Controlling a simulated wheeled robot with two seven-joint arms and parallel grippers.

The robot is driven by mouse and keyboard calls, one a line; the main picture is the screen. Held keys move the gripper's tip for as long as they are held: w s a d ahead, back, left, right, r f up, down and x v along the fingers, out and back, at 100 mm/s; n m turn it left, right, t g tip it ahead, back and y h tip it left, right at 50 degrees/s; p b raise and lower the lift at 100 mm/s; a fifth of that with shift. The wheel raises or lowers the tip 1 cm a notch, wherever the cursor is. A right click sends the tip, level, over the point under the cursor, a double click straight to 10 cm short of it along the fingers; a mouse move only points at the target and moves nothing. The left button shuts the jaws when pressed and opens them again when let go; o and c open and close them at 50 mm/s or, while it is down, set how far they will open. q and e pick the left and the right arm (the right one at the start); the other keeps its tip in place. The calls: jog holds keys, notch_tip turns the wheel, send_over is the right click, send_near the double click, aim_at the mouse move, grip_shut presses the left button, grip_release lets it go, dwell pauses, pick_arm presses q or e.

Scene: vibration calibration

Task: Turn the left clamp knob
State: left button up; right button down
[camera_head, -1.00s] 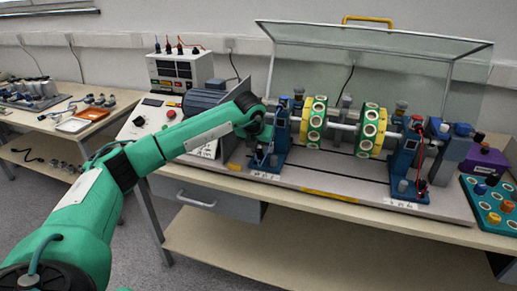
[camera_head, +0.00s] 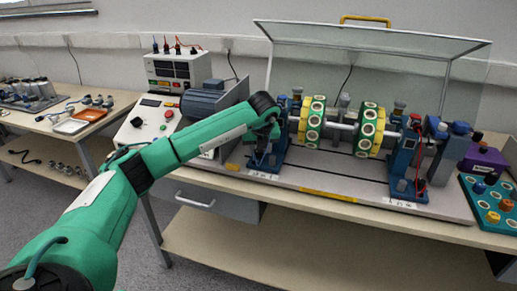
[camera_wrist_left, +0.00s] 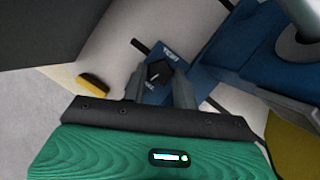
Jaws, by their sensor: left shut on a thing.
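The left clamp knob (camera_wrist_left: 158,72) is a small black knob on a blue base with white lettering, seen in the left wrist view. My left gripper (camera_wrist_left: 160,82) has its two grey fingers on either side of the knob and is shut on it. In the head view my left gripper (camera_head: 262,154) points down at the left blue bearing stand (camera_head: 278,150), and my wrist hides the knob there. My right gripper is in neither view.
A shaft with two green-and-yellow discs (camera_head: 369,130) runs right to another blue stand (camera_head: 404,170). A clear raised cover (camera_head: 370,40) stands behind. A grey motor (camera_head: 215,97) and a control box (camera_head: 150,118) are left. A teal tray (camera_head: 487,205) is at the right.

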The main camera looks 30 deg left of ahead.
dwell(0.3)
pick_arm(q)
jog(key=o, duration=1)
jog(key=v, duration=1.4)
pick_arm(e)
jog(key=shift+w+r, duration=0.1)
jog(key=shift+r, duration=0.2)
pick_arm(q)
jog(key=shift+f, duration=0.1)
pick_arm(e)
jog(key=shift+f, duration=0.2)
